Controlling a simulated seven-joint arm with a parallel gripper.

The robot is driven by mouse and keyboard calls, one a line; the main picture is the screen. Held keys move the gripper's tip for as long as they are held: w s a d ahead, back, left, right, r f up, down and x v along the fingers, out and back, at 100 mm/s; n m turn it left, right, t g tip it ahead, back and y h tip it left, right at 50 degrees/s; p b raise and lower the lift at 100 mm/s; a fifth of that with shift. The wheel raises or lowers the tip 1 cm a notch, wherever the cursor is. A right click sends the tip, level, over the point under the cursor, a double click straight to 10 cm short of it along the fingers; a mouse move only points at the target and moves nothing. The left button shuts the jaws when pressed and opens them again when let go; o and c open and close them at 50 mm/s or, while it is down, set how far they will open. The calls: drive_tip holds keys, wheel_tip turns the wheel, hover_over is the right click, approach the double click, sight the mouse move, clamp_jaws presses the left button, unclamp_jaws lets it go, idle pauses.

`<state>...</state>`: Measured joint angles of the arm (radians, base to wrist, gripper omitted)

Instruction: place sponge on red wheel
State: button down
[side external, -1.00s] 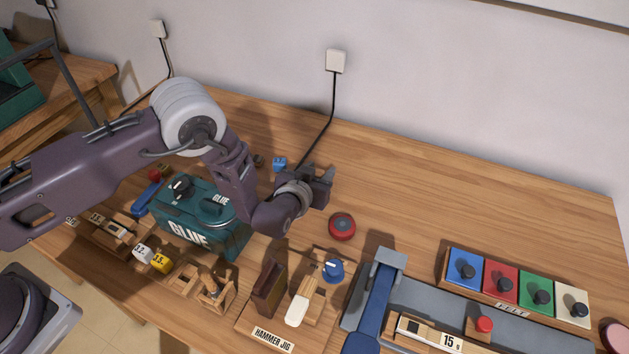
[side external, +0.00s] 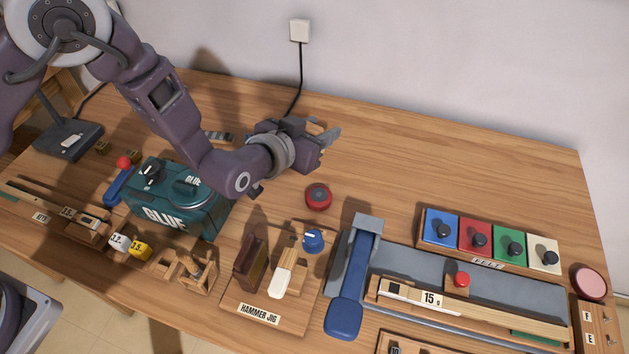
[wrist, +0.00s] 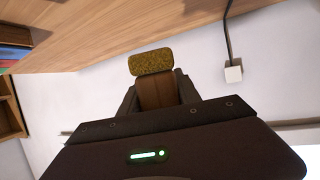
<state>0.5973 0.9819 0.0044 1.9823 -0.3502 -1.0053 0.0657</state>
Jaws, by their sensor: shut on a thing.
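A yellow-brown speckled block, seemingly the sponge (wrist: 151,61), sits at the end of my gripper (wrist: 155,90) in the wrist view, with a brown part between the fingers. My gripper is shut on it. In the side view my gripper (side external: 328,138) is above the back of the table, pointing right, and the sponge cannot be made out clearly there. A round red piece, likely the red wheel (side external: 318,196), lies on the table below and in front of my gripper, apart from it.
A green glue box (side external: 180,205) stands left of the wheel under my arm. The hammer jig (side external: 262,300) and a blue lever (side external: 345,315) are in front. A rack of coloured felt blocks (side external: 490,240) and a pink disc (side external: 589,281) are at right. The back right is clear.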

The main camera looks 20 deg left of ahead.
sight(327, 188)
drive_tip(key=shift+m+h, duration=0.6)
drive_tip(key=shift+h, duration=0.3)
drive_tip(key=s+d+f, duration=0.1)
drive_tip(key=f, duration=0.2)
drive_tip(key=d+f, duration=0.1)
drive_tip(key=f, duration=0.2)
drive_tip(key=s+f, duration=0.1)
drive_tip(key=f, duration=0.2)
drive_tip(key=shift+s+d+f, duration=0.1)
drive_tip(key=shift+s+d, duration=0.2)
drive_tip(key=shift+d, duration=0.1)
drive_tip(key=shift+f, duration=0.15)
drive_tip(key=c, duration=0.9)
unclamp_jaws()
drive_tip(key=shift+o, duration=0.2)
